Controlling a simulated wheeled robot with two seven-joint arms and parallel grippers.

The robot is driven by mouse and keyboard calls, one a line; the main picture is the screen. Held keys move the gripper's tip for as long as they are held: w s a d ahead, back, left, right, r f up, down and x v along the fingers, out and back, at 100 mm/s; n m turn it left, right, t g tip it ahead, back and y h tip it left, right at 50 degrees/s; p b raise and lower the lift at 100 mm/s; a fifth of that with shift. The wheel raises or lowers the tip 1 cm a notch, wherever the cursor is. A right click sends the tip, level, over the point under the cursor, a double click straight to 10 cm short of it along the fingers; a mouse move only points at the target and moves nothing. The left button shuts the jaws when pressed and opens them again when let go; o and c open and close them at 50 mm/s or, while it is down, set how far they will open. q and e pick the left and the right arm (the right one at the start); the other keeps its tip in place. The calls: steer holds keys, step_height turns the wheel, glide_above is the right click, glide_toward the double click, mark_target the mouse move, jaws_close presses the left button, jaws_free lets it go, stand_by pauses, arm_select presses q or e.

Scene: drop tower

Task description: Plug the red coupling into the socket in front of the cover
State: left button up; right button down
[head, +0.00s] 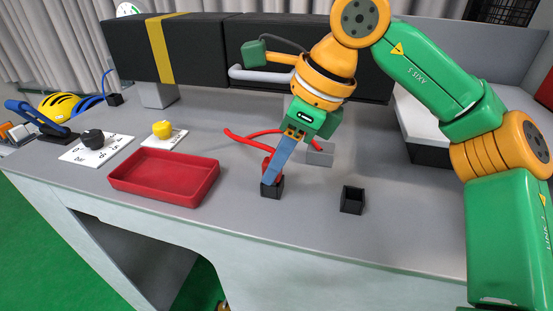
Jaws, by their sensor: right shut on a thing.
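The red coupling (266,164) is mostly hidden behind the blue-grey fingers of my right gripper (270,178), which is shut on it. The fingers point down and slant to the left. They are directly over a small black socket (272,191) on the bench. I cannot tell whether the coupling is inside this socket or just above it. A second black socket (352,200) stands to the right, open and empty. The long black cover (200,48) with a yellow band and a silver handle (262,73) is behind. My left gripper is not in view.
A red hose (240,138) curves behind the gripper, near a grey block (320,154). A red tray (165,177) stands left on the grey bench. A yellow knob (162,129), black knob (93,138) and blue lever (38,117) are farther left. Bench right of the empty socket is clear.

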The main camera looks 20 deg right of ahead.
steer(key=c, duration=0.6)
jaws_free()
steer(key=v, duration=0.7)
steer(key=shift+p, duration=0.35)
steer(key=shift+d, duration=0.1)
